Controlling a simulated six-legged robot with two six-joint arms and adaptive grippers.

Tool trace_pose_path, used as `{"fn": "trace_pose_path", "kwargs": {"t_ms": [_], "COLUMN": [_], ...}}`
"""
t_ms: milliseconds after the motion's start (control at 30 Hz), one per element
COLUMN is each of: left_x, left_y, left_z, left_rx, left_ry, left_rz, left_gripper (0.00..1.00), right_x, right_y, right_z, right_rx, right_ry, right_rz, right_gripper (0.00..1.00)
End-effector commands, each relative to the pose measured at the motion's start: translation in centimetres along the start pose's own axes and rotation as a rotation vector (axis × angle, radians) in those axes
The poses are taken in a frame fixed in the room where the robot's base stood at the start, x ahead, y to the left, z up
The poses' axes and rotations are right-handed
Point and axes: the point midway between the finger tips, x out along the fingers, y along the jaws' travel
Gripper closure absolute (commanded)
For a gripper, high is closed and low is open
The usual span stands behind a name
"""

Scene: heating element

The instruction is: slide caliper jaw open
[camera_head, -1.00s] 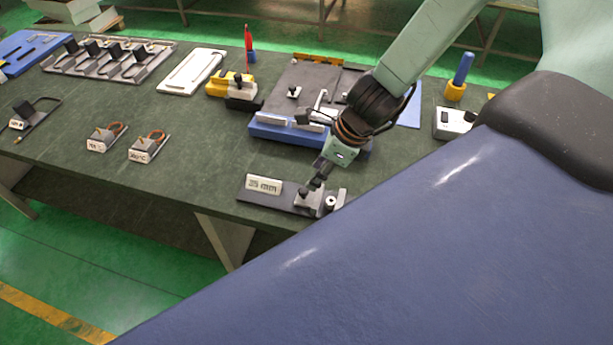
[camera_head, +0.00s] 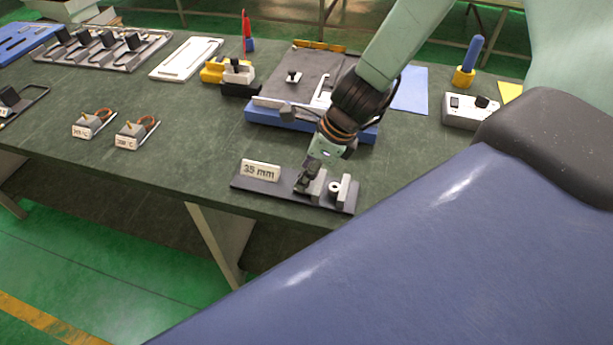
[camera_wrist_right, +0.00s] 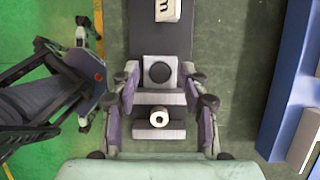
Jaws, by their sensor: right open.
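The caliper is a dark base plate (camera_head: 268,187) with a "35 mm" label (camera_head: 260,170), lying near the table's front edge. It carries a grey sliding jaw with a dark round knob (camera_wrist_right: 160,72) and an upright end block (camera_head: 346,190). A white ring-shaped piece (camera_head: 335,188) sits between them; it also shows in the wrist view (camera_wrist_right: 159,118). My right gripper (camera_head: 304,184) is down at the sliding jaw. In the wrist view its open fingers (camera_wrist_right: 159,76) stand on both sides of the jaw; contact cannot be told. My left gripper is not seen.
A blue-based fixture (camera_head: 290,128) stands behind the caliper, near my right arm. Two small labelled parts (camera_head: 130,138) lie to the left. A white switch box (camera_head: 468,112) stands at the right.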

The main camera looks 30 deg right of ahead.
Motion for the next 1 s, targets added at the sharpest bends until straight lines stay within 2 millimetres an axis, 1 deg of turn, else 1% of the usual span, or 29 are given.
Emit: {"fn": "trace_pose_path", "kwargs": {"t_ms": [33, 100, 467, 900, 1000], "left_x": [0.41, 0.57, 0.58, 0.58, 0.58], "left_y": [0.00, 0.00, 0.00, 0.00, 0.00], "left_z": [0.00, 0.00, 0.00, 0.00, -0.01], "left_rx": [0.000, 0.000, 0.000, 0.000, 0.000], "left_ry": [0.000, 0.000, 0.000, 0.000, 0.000], "left_rz": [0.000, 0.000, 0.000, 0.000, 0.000], "left_gripper": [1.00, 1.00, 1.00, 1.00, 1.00], "right_x": [0.34, 0.45, 0.44, 0.44, 0.45], "right_y": [-0.02, -0.02, -0.02, -0.01, -0.01], "right_z": [-0.04, -0.02, 0.05, 0.04, 0.03], "right_rx": [-0.001, 0.000, 0.000, 0.000, 0.000], "right_ry": [0.000, 0.000, 0.000, 0.000, 0.000], "right_rz": [-0.001, -0.001, -0.001, 0.000, 0.000], "right_gripper": [0.55, 0.55, 0.56, 0.93, 1.00]}}
